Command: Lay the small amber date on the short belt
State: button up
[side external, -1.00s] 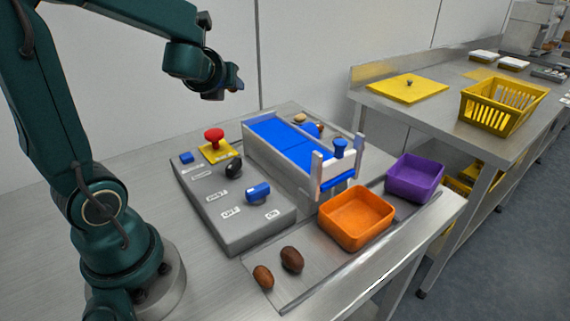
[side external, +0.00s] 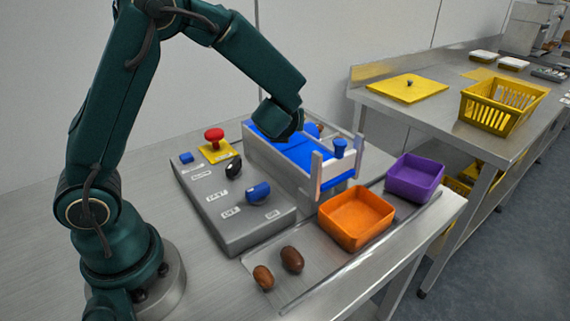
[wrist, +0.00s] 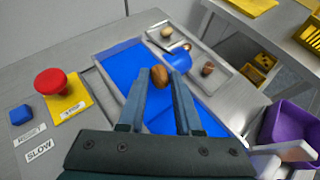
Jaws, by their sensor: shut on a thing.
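A small amber-brown date (wrist: 160,75) is held between the fingertips of my gripper (wrist: 160,80) in the wrist view. The short belt (wrist: 203,122) is bright blue and lies under the gripper and date. I cannot tell whether the date touches the belt. In the side view my gripper (side external: 283,122) is low over the far part of the belt (side external: 303,153), and its fingers and the date are hidden there.
A grey control box (side external: 235,225) with a red button (side external: 214,134) stands left of the belt. Two brown dates (side external: 291,260) lie in front. An orange bin (side external: 355,243) and a purple bin (side external: 415,190) stand to the right.

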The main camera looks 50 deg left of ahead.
aim_at(286, 145)
jog(key=shift+f, duration=1.65)
jog(key=shift+f, duration=0.15)
jog(key=o, duration=0.9)
